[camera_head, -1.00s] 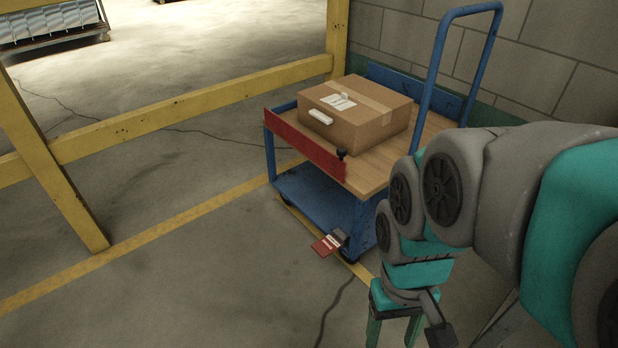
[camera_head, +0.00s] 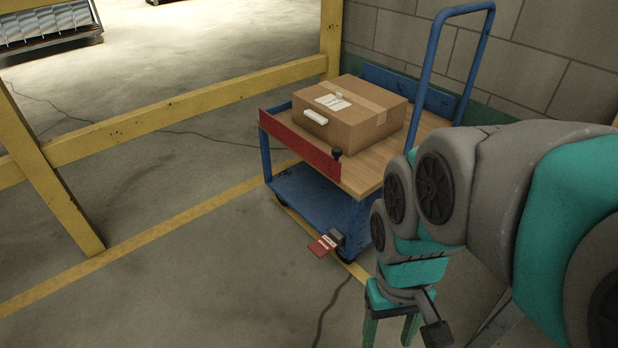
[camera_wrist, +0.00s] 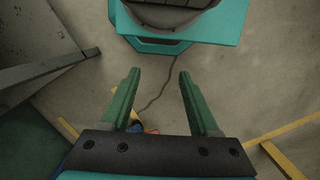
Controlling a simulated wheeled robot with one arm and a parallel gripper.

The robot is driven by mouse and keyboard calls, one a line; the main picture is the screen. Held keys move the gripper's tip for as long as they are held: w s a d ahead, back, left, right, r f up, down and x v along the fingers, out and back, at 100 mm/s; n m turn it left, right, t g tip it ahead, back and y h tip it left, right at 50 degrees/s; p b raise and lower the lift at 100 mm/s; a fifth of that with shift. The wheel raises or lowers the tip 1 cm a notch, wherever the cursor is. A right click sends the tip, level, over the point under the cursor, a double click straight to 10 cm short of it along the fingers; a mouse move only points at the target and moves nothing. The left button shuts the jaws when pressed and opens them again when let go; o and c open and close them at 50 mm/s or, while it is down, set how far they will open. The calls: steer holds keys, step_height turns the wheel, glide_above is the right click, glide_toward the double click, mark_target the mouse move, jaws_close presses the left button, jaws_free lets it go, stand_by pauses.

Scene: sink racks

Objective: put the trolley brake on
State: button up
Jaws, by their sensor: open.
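The blue trolley (camera_head: 308,199) stands by the wall with a wooden top deck and a red front board (camera_head: 300,146). Its brake pedal (camera_head: 322,247), a small red plate with a pale label, sticks out low at the near corner by the wheel, tilted downward. My gripper (camera_head: 390,335) is at the bottom of the head view, right of and nearer than the pedal, with fingertips cut off by the frame. In the wrist view my gripper (camera_wrist: 155,80) is open and empty above bare floor. A little red and blue shows there behind the gripper's dark crossbar, mostly hidden.
A cardboard box (camera_head: 352,113) sits on the trolley deck. A yellow barrier (camera_head: 190,108) stands behind and left, and a block wall (camera_head: 540,70) is at the back right. A dark cable (camera_head: 328,310) lies on the floor. The floor left of the pedal is clear.

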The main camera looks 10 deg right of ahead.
steer(key=shift+w, duration=0.3)
steer(key=shift+c, duration=1.4)
steer(key=w+f, duration=0.1)
steer(key=w, duration=0.3)
steer(key=w+a+f+n+b, duration=0.1)
steer(key=w, duration=0.4)
steer(key=w+a+f+n+t+y+b, duration=0.1)
steer(key=w+f, duration=0.1)
steer(key=w, duration=0.2)
steer(key=shift+w, duration=0.35)
jaws_close()
steer(key=n+t+y+b, duration=0.1)
steer(key=n+t+b, duration=0.2)
steer(key=n+b, duration=0.15)
glide_above(318, 249)
steer(key=s+d, duration=0.2)
steer(key=s, duration=0.1)
step_height(318, 249, down, 24)
steer(key=x, duration=1.2)
steer(key=shift+d+p, duration=0.25)
steer(key=shift+p, duration=0.05)
steer(key=shift+f, duration=0.5)
